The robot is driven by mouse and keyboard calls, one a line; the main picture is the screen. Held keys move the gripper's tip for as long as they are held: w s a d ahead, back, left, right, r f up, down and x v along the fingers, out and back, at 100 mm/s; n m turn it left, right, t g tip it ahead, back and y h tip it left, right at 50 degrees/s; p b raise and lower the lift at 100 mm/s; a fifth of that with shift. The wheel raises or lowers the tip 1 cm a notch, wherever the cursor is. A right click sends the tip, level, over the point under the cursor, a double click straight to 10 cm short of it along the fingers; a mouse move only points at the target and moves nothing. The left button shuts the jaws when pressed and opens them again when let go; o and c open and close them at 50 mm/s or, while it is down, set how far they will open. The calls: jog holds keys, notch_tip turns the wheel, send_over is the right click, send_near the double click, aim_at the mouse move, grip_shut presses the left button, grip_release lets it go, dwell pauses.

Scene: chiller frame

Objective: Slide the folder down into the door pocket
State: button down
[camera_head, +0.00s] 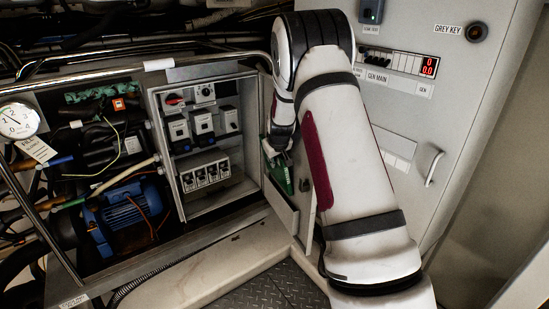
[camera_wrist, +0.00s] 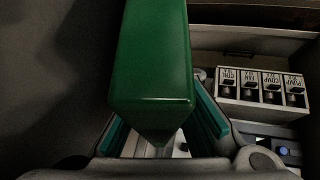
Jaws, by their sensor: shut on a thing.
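The green folder (camera_head: 284,179) hangs below my gripper (camera_head: 276,153) on the inner side of the open cabinet door. In the wrist view the folder (camera_wrist: 153,60) fills the upper middle, between the teal-padded fingers of my gripper (camera_wrist: 160,128), which is shut on it. The grey door pocket (camera_head: 281,210) is low on the door, just below the folder. The folder's lower end is at or just above the pocket mouth; I cannot tell whether it is inside. My arm hides part of the door.
The open cabinet beside the door holds switches and a row of breakers (camera_head: 206,176), also in the wrist view (camera_wrist: 262,88). A blue motor (camera_head: 127,215) and pipes are at left. A grey panel with a handle (camera_head: 434,168) stands right. Dark floor plate (camera_head: 270,290) lies below.

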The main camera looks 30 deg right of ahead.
aim_at(275, 169)
jog(key=shift+f+b, duration=1.4)
jog(key=shift+f, duration=1)
jog(key=shift+d+f+y+b, duration=0.2)
jog(key=shift+f+b, duration=0.1)
jog(key=shift+f, duration=0.25)
jog(key=shift+d+f+y+b, duration=0.15)
jog(key=shift+f+b, duration=0.15)
jog(key=shift+f, duration=0.2)
jog(key=shift+s+f+b, duration=0.15)
jog(key=shift+f+b, duration=0.4)
jog(key=shift+f, duration=0.6)
jog(key=shift+s+a+f+y, duration=0.1)
jog(key=shift+a+f+y, duration=0.05)
jog(key=shift+f+y, duration=0.15)
jog(key=shift+a, duration=0.1)
jog(key=c, duration=1.5)
grip_release()
jog(key=shift+f, duration=0.1)
jog(key=shift+d+r, duration=0.2)
jog(key=shift+d, duration=0.15)
